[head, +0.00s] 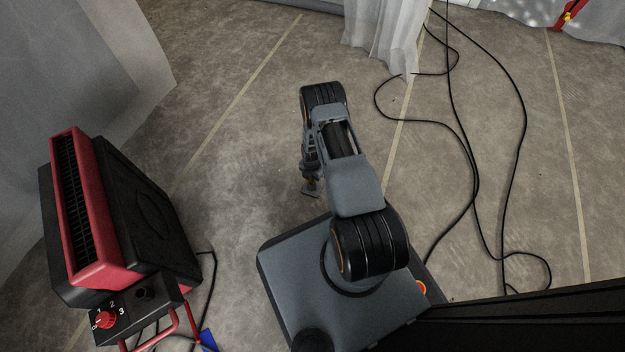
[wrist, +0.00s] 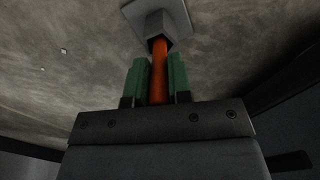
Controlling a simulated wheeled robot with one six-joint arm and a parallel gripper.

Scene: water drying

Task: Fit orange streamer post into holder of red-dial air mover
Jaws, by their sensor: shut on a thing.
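The red-dial air mover (head: 150,215) stands at the lower left in the head view, black with a red front frame. Its red dial (head: 105,320) sits on a black panel marked 1, 2, 3. A round black socket (head: 144,293), which looks like the holder, is beside the dial and appears empty. In the wrist view my gripper (wrist: 155,78) has its green fingers shut on the orange streamer post (wrist: 159,72). The post's far end meets a grey hexagonal collar on a square plate (wrist: 178,14).
Black cables (head: 470,170) loop across the floor at the right. A pale curtain (head: 382,35) hangs at the top and grey sheeting (head: 85,70) at the upper left. A black cord and blue piece (head: 208,340) lie near the air mover. Floor between it and my arm is mostly clear.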

